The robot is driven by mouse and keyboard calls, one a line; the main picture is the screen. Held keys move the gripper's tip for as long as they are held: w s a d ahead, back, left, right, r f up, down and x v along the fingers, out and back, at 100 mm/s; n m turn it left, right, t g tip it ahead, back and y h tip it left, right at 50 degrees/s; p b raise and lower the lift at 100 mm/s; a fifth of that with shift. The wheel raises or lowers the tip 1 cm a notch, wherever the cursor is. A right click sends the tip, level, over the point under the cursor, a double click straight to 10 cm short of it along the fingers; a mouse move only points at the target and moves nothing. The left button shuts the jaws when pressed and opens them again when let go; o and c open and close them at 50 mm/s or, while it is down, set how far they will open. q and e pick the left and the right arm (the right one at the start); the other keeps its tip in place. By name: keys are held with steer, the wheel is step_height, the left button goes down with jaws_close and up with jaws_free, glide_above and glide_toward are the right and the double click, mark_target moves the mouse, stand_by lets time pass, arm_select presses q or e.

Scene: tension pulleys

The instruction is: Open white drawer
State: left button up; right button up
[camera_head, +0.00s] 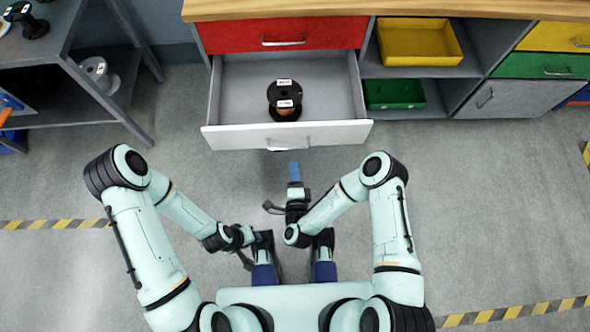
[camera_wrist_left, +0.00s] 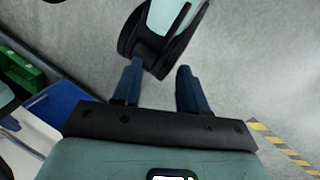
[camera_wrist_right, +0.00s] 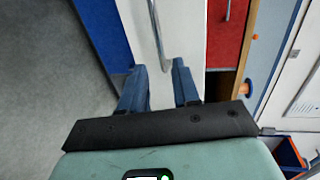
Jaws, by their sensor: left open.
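The white drawer (camera_head: 235,137) is pulled well out beneath the red drawer, and its inside shows in the head view. A black spool (camera_head: 285,97) with white labels stands in it. My right gripper (camera_head: 294,172) is in front of the drawer front, apart from it in the head view. In the right wrist view its fingers (camera_wrist_right: 159,75) are spread, with the white drawer's front (camera_wrist_right: 185,30) and thin metal handle (camera_wrist_right: 156,35) just beyond the tips. My left gripper (camera_wrist_left: 160,78) is open and empty, facing part of my own arm; it is hard to make out in the head view.
The red drawer (camera_head: 280,34) is shut under the wooden worktop (camera_head: 300,8). Yellow (camera_head: 418,42) and green (camera_head: 395,94) bins sit in shelves to the right. A grey shelf rack (camera_head: 85,108) with spools stands at the left. Open floor lies around me.

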arm_select(q)
steer(key=shift+s+d+r, duration=0.15)
steer(key=shift+s+r, duration=0.15)
steer(key=shift+s, duration=0.15)
arm_select(e)
steer(key=shift+v, duration=1.45)
arm_select(q)
steer(key=shift+r, duration=0.1)
step_height(320, 180, up, 14)
steer(key=s+d+g+p, duration=0.1)
steer(key=p, duration=1.4)
steer(key=shift+s+r+g, duration=0.15)
steer(key=shift+s+g, duration=0.25)
arm_select(e)
steer(key=s+d+r+n+g+y, duration=0.1)
steer(key=s+d+r+n+g, duration=0.2)
steer(key=s+d+n+g, duration=0.2)
steer(key=s+d+r+n+g+y, duration=0.2)
steer(key=s+d+r+n+g, duration=0.2)
steer(key=s+n+g, duration=0.5)
steer(key=s+d+g, duration=0.1)
steer(key=s+g, duration=0.1)
steer(key=s, duration=0.3)
steer(key=shift+d+g+y, duration=0.3)
steer(key=shift+d, duration=0.1)
